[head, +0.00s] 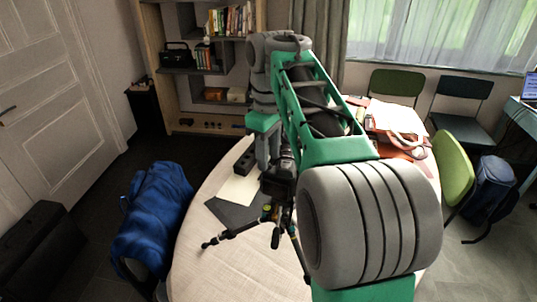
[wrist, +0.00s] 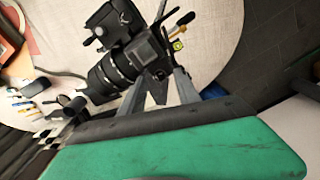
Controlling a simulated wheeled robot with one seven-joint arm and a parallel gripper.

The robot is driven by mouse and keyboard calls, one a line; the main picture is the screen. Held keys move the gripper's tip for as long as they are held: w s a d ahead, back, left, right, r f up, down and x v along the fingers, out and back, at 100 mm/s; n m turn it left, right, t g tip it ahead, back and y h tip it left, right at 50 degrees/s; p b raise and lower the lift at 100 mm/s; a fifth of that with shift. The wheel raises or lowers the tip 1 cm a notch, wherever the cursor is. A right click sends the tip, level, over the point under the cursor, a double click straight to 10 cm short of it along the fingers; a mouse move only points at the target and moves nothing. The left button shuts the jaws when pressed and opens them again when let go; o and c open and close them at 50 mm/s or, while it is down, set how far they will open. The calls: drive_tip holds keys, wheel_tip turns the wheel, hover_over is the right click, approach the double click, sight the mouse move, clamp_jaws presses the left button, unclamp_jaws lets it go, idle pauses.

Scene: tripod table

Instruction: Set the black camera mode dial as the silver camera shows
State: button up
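The black camera (head: 277,182) is on a tripod (head: 240,232) at the round table, partly hidden by my arm in the head view. In the wrist view the black camera (wrist: 112,72) shows its ribbed lens close beyond my fingers. My gripper (wrist: 160,92) has its two grey fingers apart with a gap between them, and nothing clearly held. In the head view my gripper (head: 268,152) points down over the black camera. Whether a finger touches the camera I cannot tell. I cannot make out the mode dial or a silver camera for certain.
The round table (head: 200,270) carries a cream sheet (head: 240,187), a dark sheet (head: 230,214) and a dark box (head: 246,162). A red-brown bag (head: 400,128) lies at the back right. The table's front left is clear.

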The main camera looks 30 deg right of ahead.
wheel_tip(320, 180, up, 7)
drive_tip(key=p, duration=0.5)
drive_tip(key=shift+f, duration=0.15)
drive_tip(key=s+a+f+m+t, duration=0.4)
drive_tip(key=s+a+f+m, duration=0.2)
drive_tip(key=s+a+f, duration=0.4)
wheel_tip(320, 180, down, 2)
drive_tip(key=shift+s+m, duration=0.3)
drive_tip(key=shift+s, duration=0.25)
